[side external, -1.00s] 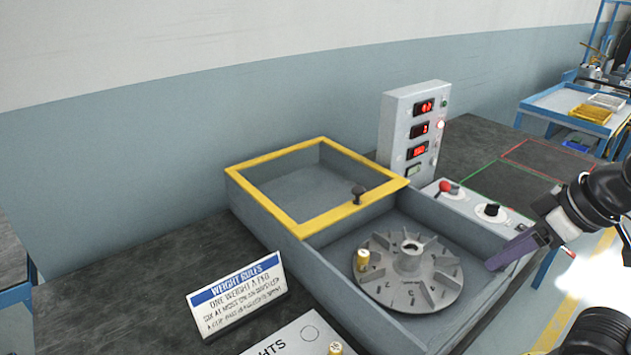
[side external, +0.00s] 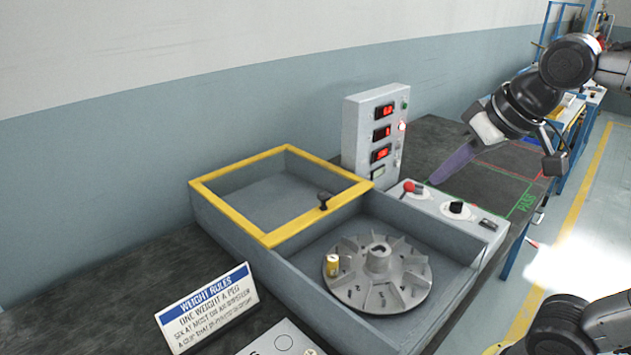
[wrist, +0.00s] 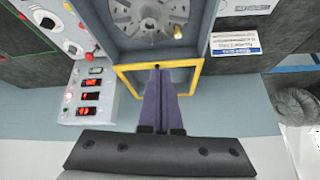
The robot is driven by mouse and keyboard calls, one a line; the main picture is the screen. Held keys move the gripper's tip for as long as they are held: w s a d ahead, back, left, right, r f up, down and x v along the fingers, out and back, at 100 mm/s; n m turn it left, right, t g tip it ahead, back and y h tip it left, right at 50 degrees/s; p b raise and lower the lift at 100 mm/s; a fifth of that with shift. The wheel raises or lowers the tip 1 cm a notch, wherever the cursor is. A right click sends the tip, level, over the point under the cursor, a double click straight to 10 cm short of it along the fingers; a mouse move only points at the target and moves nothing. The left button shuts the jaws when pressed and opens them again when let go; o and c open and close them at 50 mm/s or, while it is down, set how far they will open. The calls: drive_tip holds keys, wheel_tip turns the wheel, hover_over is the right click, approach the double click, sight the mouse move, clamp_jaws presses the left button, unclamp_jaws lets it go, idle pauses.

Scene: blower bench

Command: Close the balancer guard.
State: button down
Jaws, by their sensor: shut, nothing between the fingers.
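The balancer guard is a yellow-framed clear cover (side external: 228,222) over the rear part of the grey balancer box; it also shows in the wrist view (wrist: 126,82). A black knob (side external: 324,199) stands on its front edge. The front of the box is uncovered, with the grey bladed rotor (side external: 372,284) exposed and a yellow weight (side external: 332,265) on it. My gripper (side external: 432,182) is shut and empty, with long purple fingers, raised right of the guard near the display box. In the wrist view my fingertips (wrist: 164,68) overlap the guard frame beside the knob, apart from it.
The display box (side external: 374,135) with red digits stands upright behind the guard's right corner. A control panel with a red lever (side external: 408,187) and black dial (side external: 456,208) runs along the box's right side. A weight rules sign (side external: 207,305) stands in front left.

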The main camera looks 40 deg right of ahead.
drive_tip(key=w+d+r+m+g, duration=0.1)
drive_tip(key=w+d+r, duration=0.1)
drive_tip(key=w, duration=0.9)
drive_tip(key=w+d+r+m, duration=0.1)
drive_tip(key=w+r, duration=0.1)
drive_tip(key=w, duration=0.9)
drive_tip(key=w+d+f, duration=0.1)
drive_tip(key=w+f, duration=0.3)
drive_tip(key=f, duration=0.3)
drive_tip(key=w+d+f+g, duration=0.1)
drive_tip(key=w+f, duration=0.4)
drive_tip(key=f, duration=0.2)
drive_tip(key=w+d+f+g+h, duration=0.1)
drive_tip(key=w+f, duration=0.3)
drive_tip(key=f, duration=0.3)
drive_tip(key=shift+w+d+f+m, duration=0.2)
drive_tip(key=shift+d+f+m, duration=0.2)
drive_tip(key=shift+s+a+r, duration=0.15)
drive_tip(key=shift+s+a, duration=0.15)
drive_tip(key=shift+s, duration=0.25)
drive_tip(key=shift+s+a+r, duration=0.1)
drive_tip(key=shift+s+a, duration=0.15)
drive_tip(key=shift+s, duration=0.25)
drive_tip(key=shift+s+a, duration=0.4)
drive_tip(key=shift+s, duration=0.4)
drive_tip(key=s, duration=3.4)
